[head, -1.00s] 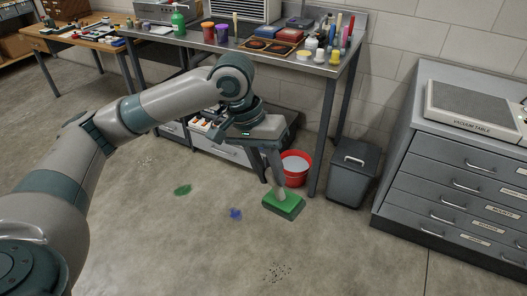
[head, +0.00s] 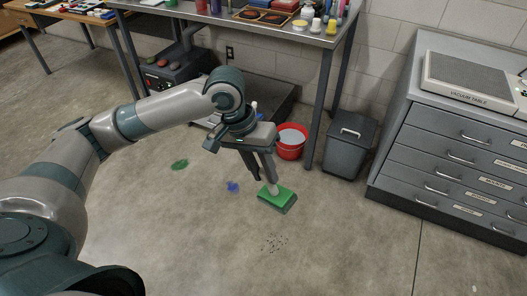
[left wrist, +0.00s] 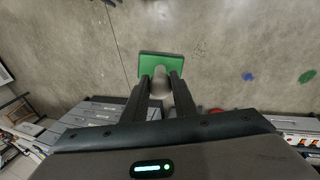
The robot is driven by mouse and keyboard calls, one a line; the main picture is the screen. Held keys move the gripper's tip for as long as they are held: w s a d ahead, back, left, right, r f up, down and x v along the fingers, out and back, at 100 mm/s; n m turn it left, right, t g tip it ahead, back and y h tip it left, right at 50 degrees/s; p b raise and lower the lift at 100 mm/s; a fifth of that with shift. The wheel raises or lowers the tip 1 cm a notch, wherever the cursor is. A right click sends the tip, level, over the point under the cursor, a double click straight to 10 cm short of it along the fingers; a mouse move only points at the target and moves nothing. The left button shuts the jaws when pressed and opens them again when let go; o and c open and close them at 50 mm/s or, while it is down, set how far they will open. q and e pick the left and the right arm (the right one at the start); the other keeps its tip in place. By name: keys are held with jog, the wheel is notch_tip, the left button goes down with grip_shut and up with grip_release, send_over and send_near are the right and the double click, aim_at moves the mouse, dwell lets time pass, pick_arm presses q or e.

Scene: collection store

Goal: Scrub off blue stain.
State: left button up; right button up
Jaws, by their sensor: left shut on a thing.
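The blue stain (head: 233,187) is a small splotch on the concrete floor; it also shows in the left wrist view (left wrist: 248,76). My left gripper (head: 262,178) is shut on the grey handle of a scrubber with a green block head (head: 280,196). The scrubber head is to the right of the blue stain and a little nearer to me, apart from it. In the left wrist view the green head (left wrist: 153,63) sits beyond the fingertips. I cannot tell whether it touches the floor. My right gripper is not in view.
A green stain (head: 179,165) lies left of the blue one, and dark specks (head: 275,242) lie nearer. A red bucket (head: 290,150) and a grey bin (head: 347,146) stand behind, by the workbench (head: 290,35). A drawer cabinet (head: 440,150) is at right. The near floor is clear.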

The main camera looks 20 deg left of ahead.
pick_arm(q)
jog(key=s+f, duration=0.6)
jog(key=f, duration=0.6)
jog(key=shift+s+f, duration=0.15)
jog(key=shift+s, duration=0.25)
jog(key=shift+a, duration=0.2)
